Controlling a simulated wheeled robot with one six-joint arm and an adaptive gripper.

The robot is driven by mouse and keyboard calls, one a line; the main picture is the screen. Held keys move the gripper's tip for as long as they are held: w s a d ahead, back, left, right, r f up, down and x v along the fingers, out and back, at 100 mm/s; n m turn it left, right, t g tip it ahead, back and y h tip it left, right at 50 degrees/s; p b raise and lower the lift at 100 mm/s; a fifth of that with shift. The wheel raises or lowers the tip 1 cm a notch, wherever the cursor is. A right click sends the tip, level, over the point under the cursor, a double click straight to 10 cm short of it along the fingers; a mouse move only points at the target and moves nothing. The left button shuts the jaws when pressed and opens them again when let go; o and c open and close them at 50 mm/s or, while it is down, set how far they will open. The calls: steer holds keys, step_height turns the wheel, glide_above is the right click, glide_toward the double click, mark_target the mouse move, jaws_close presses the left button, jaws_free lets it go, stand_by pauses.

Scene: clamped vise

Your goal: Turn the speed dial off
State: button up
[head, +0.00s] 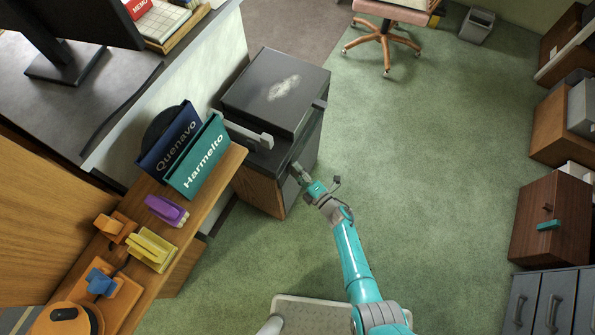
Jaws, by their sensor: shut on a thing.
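A dark box-shaped machine (275,88) with a scuffed black top and a wooden lower panel stands on the carpet, beside the desk. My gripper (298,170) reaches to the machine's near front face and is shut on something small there. That is where the speed dial seems to be, but my fingers hide it and its setting cannot be read.
A grey bar (248,134) juts from the machine's left edge, close to my gripper. Green carpet (430,150) is clear to the right, up to cabinets.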

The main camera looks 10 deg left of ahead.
steer(key=shift+n, duration=0.4)
steer(key=o, duration=1.2)
steer(key=shift+c, duration=0.2)
steer(key=v, duration=1.2)
steer(key=shift+f, duration=0.35)
steer(key=shift+s, duration=0.1)
